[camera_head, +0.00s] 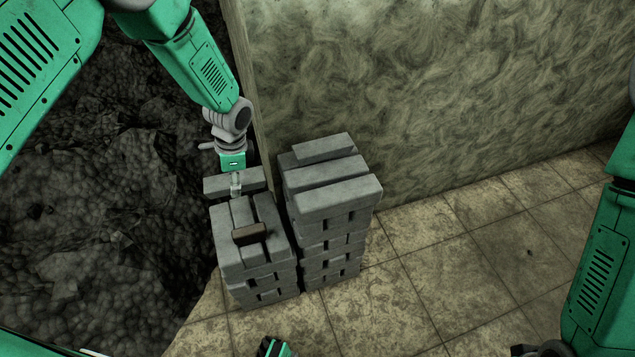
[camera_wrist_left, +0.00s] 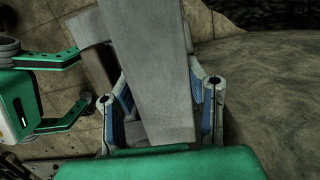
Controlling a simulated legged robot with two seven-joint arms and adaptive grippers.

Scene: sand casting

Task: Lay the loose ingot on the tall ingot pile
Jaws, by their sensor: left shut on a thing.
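My left gripper (camera_head: 236,188) is shut on a grey ingot (camera_head: 215,186), the loose one, and holds it just behind the short pile. In the left wrist view the ingot (camera_wrist_left: 152,70) lies lengthwise between the blue-padded fingers (camera_wrist_left: 165,105). The tall ingot pile (camera_head: 338,195) stands to the right of it, with grey ingots across its top; the held ingot is apart from it. My right gripper (camera_wrist_left: 86,78) shows at the left of the left wrist view, its fingers apart and empty.
A shorter pile (camera_head: 240,255) stands close left of the tall one, with a brown ingot (camera_head: 250,234) on top. A mottled wall (camera_head: 450,90) rises behind. Dark rough sand (camera_head: 100,220) fills the left. Tiled floor (camera_head: 460,270) is clear at right.

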